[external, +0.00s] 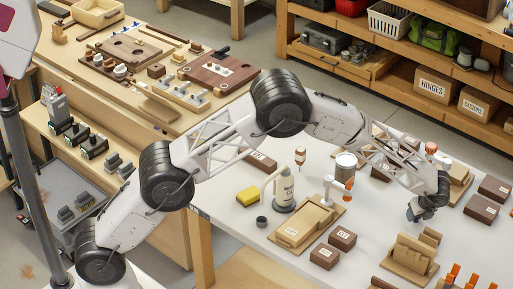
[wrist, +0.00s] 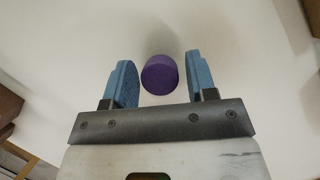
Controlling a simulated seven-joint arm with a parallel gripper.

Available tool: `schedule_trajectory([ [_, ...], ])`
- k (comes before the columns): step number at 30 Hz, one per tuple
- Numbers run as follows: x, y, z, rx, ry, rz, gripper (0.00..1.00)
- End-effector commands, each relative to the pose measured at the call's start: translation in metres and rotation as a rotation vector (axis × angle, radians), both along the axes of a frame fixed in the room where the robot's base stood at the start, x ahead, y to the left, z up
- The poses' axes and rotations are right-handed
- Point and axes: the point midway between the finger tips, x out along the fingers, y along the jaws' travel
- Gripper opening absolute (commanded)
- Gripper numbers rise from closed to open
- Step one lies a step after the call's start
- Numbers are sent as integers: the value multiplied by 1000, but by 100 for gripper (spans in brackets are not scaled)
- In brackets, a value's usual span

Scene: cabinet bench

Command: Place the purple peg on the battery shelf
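The purple peg (wrist: 159,75) shows in the wrist view as a short round-ended cylinder on a white surface. It lies between the two blue fingers of my gripper (wrist: 162,80), nearer their tips, with a gap on each side. My gripper is open and not touching it. In the external view my gripper (external: 416,212) is low over the right part of the white table; I cannot make out the peg there. A shelf at the left (external: 95,178) carries several dark battery- or charger-like blocks; no label confirms that it is the battery shelf.
Wooden holders (external: 410,258) and dark labelled boxes (external: 482,210) surround my gripper on the white table (external: 240,222). A wooden bench (external: 150,108) with parts is behind.

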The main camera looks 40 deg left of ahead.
Motion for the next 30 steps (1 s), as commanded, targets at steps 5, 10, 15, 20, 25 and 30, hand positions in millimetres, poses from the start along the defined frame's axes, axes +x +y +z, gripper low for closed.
schedule_trajectory([
  [5, 0, 0, 0, 0, 0, 0, 24],
  [10, 0, 0, 0, 0, 0, 0, 9],
  [15, 0, 0, 1, 0, 0, 0, 9],
  [20, 0, 0, 5, 0, 0, 0, 9],
  [25, 0, 0, 17, -1, -2, 0, 9],
  [30, -2, 1, 37, 1, 1, 0, 9],
])
